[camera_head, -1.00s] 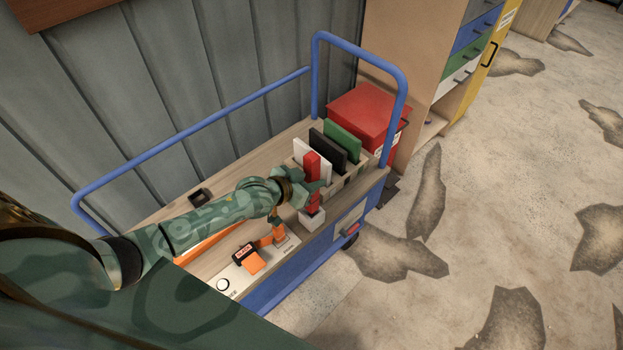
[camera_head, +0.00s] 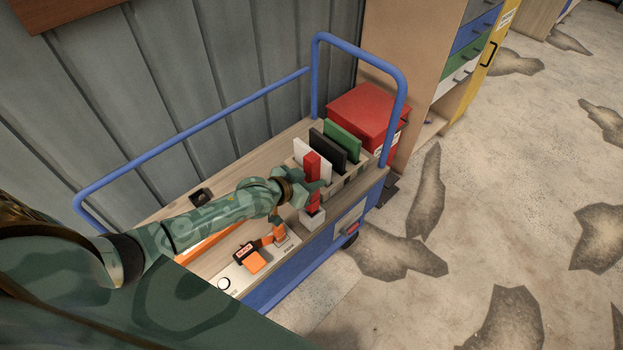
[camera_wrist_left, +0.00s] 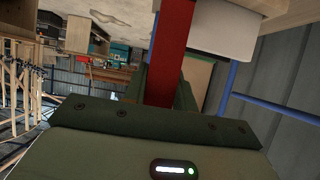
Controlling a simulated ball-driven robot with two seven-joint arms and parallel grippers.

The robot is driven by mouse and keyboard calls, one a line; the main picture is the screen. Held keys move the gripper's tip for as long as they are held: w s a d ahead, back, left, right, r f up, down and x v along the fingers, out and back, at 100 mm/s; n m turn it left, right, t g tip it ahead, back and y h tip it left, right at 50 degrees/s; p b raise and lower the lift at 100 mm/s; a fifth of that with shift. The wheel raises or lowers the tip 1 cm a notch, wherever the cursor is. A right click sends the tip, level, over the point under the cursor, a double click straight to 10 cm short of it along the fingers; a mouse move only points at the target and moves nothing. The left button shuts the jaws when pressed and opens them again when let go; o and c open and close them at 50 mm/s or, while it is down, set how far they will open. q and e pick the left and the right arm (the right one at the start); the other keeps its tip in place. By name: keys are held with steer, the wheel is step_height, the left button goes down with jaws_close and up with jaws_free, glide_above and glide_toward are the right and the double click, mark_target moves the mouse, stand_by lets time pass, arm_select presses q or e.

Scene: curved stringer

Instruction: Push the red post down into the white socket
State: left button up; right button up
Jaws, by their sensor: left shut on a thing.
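The red post (camera_head: 313,165) stands upright near the right front edge of the cart. Its lower end meets the white socket (camera_head: 309,222), and I cannot tell how deep it sits inside. My left gripper (camera_head: 317,187) is shut on the post at about mid-height and hides part of it. In the left wrist view the red post (camera_wrist_left: 170,50) runs up from between my dark fingers. My right gripper is not in view.
Behind the post a rack holds a white panel (camera_head: 303,150), a black panel (camera_head: 328,150) and a green panel (camera_head: 344,142). A red box (camera_head: 367,110) stands beyond. An orange-handled device (camera_head: 253,260) lies left of the socket. Blue rails (camera_head: 185,137) border the cart.

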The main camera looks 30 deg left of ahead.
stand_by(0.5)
arm_select(q)
steer(key=shift+f+b, duration=2.3)
steer(key=shift+f, duration=1.2)
steer(key=o, duration=1.1)
steer(key=p+v, duration=0.6)
steer(key=v, duration=1)
steer(key=shift+s+a+r, duration=0.1)
steer(key=shift+r, duration=0.15)
